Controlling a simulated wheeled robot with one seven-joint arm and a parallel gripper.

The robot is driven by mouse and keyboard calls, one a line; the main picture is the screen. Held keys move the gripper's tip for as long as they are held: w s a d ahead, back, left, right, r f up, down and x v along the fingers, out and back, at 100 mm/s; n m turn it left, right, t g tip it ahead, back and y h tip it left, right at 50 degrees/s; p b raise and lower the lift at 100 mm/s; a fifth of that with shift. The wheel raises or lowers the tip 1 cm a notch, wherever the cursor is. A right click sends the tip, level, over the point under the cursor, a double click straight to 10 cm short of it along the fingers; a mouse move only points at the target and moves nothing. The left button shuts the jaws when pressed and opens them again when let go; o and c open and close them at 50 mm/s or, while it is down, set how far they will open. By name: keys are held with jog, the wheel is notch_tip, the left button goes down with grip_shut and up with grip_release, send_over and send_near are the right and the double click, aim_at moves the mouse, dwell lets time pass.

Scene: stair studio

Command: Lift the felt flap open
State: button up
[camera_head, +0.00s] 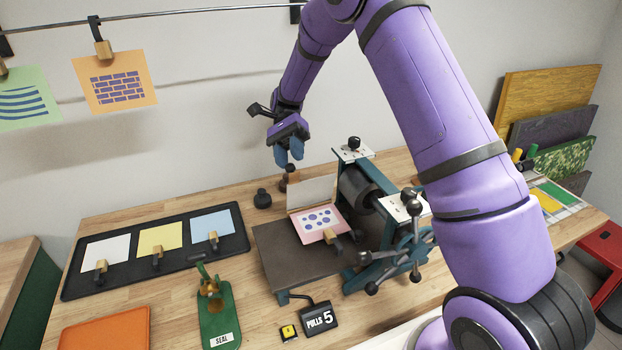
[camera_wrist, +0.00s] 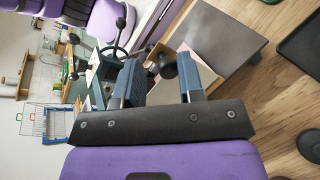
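The felt flap (camera_head: 312,193) is a pale grey sheet on the press bed, raised behind a pink print with blue dots (camera_head: 318,222). It looks tilted up from the bed; its exact angle is hard to tell. A dark knob (camera_head: 283,187) with a brown part sits at its upper left corner. My gripper (camera_head: 289,160) points down just above this knob. In the wrist view my gripper (camera_wrist: 165,78) has its two blue fingers apart, with the dark knob (camera_wrist: 166,66) showing in the gap. I see no finger closed on it.
The press roller (camera_head: 360,188) and spoked handwheel (camera_head: 408,248) stand right of the bed (camera_head: 285,258). A small black weight (camera_head: 262,199) stands left of the flap. A black tray (camera_head: 128,268) with coloured sheets lies at left. A pulls counter (camera_head: 319,318) stands in front.

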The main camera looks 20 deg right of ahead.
jog(key=s+r, duration=0.1)
jog(key=s, duration=1.1)
jog(key=shift+s+d, duration=0.2)
jog(key=shift+d, duration=0.2)
